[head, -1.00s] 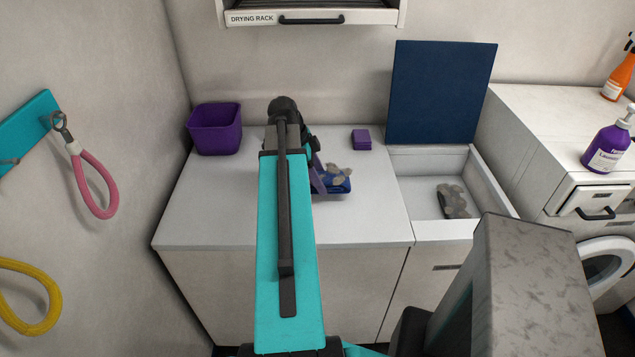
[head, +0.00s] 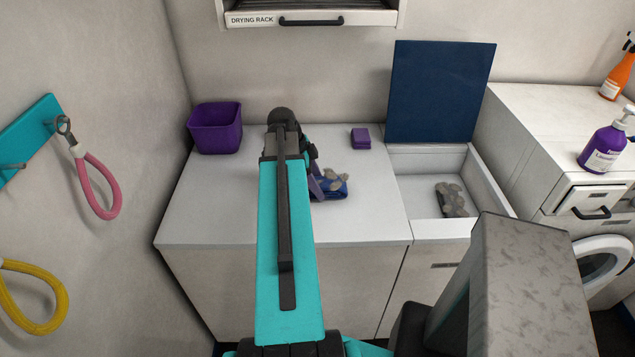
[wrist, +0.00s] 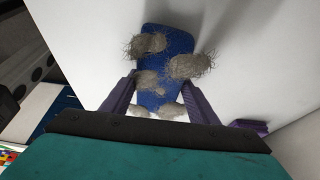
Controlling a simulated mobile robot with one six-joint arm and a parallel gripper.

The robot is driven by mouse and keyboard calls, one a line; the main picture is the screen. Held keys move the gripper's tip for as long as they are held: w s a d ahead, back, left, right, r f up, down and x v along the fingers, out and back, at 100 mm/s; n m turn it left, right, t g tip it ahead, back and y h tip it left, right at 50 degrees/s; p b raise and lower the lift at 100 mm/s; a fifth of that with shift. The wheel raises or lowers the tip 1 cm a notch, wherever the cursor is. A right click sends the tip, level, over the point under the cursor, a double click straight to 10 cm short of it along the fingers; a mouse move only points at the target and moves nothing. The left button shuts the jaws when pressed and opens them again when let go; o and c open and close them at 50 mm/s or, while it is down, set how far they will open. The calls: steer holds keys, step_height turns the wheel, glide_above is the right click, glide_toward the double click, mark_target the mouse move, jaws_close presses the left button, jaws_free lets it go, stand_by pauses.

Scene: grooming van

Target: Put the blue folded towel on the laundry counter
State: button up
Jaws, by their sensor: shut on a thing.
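The blue folded towel (head: 338,192) is at the white counter in front of me, with several grey hair clumps on it. In the wrist view the towel (wrist: 180,38) lies between the two purple fingers of my gripper (wrist: 160,92), with clumps over its middle and near end. My gripper (head: 317,187) is shut on it; my arm hides part of the towel in the head view. I cannot tell whether the towel touches the counter top. A white counter top (head: 550,116) at the right holds a purple bottle labelled Laundry (head: 607,143).
A purple bin (head: 215,128) and a small purple block (head: 361,138) stand on the front counter (head: 215,205). Right of it is an open bin (head: 420,194) with a raised blue lid (head: 440,92) and grey hair inside. An orange spray bottle (head: 615,78) is at far right.

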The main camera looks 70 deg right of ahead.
steer(key=shift+f, duration=0.3)
steer(key=shift+f, duration=0.1)
steer(key=o, duration=1)
steer(key=shift+o, duration=0.2)
steer(key=shift+r, duration=0.2)
steer(key=shift+b+v, duration=1.9)
steer(key=shift+v, duration=4.05)
